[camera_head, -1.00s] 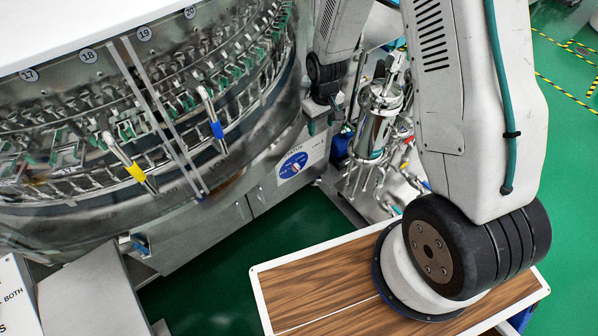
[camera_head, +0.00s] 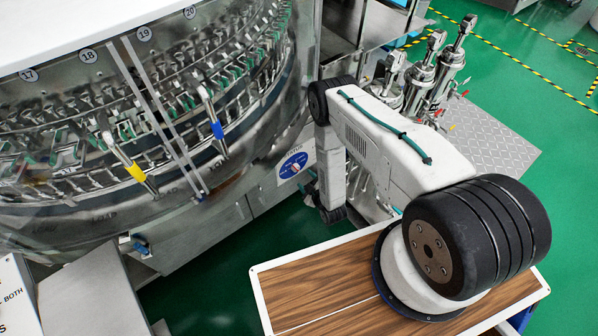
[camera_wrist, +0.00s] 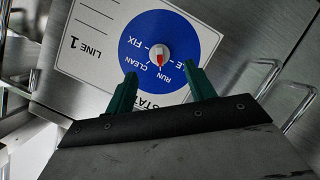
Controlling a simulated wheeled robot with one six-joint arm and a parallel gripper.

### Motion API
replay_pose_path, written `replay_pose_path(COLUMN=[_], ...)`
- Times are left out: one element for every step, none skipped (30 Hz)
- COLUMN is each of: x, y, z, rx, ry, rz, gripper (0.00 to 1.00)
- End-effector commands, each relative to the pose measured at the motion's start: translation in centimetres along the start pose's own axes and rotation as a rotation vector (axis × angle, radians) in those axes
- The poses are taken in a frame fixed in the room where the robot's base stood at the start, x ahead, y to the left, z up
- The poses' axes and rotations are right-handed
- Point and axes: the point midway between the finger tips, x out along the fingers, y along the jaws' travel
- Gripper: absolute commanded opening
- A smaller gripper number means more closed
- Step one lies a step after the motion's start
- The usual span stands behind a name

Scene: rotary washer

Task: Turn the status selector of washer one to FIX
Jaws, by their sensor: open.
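The status selector (camera_wrist: 160,54) is a small pale round knob with a red mark, in the middle of a blue disc (camera_wrist: 190,38) on a white plate. The disc reads RUN, CLEAN and FIX, and the plate reads LINE 1 (camera_wrist: 72,28). The red mark points down in the wrist view, toward my gripper; the exact label it meets is unclear. My gripper (camera_wrist: 164,84) is open and empty, its two green fingers apart below the knob in the picture and not around it. In the head view, the blue disc (camera_head: 294,165) shows on the machine's front, just left of my arm.
The washer's curved clear guard (camera_head: 150,120) with yellow and blue handles stands left of the panel. Steel cylinders (camera_head: 430,75) stand behind my arm. Chrome handles (camera_wrist: 260,75) are right of the plate in the wrist view. Green floor lies open at the right.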

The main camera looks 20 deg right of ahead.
Motion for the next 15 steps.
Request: replay_pose_path(x=[-0.3,-0.4,-0.4,-0.3,-0.1,0.3,0.7,1.2,1.8,2.4,2.9,3.5,4.0,4.5,5.0], y=[-0.2,-0.3,-0.3,-0.3,-0.2,-0.2,-0.1,-0.1,-0.1,-0.1,-0.1,0.0,0.0,0.0,0.0], z=[0.1,0.1,0.1,0.0,0.0,-0.1,-0.1,-0.1,-0.2,-0.3,-0.2,-0.3,-0.3,-0.3,-0.3], rx=[-0.01,-0.015,-0.02,-0.022,-0.023,-0.024,-0.024,-0.024,-0.024,-0.024,-0.024,-0.024,-0.024,-0.024,-0.023], ry=[0.021,0.03,0.041,0.046,0.049,0.051,0.053,0.052,0.052,0.053,0.052,0.053,0.052,0.052,0.051], rz=[0.019,0.028,0.038,0.042,0.045,0.047,0.048,0.048,0.047,0.047,0.046,0.046,0.045,0.046,0.045], gripper=[0.54,0.54,0.54,0.54,0.54,0.54,0.54,0.54,0.54,0.54,0.54,0.54,0.54,0.54,0.54])
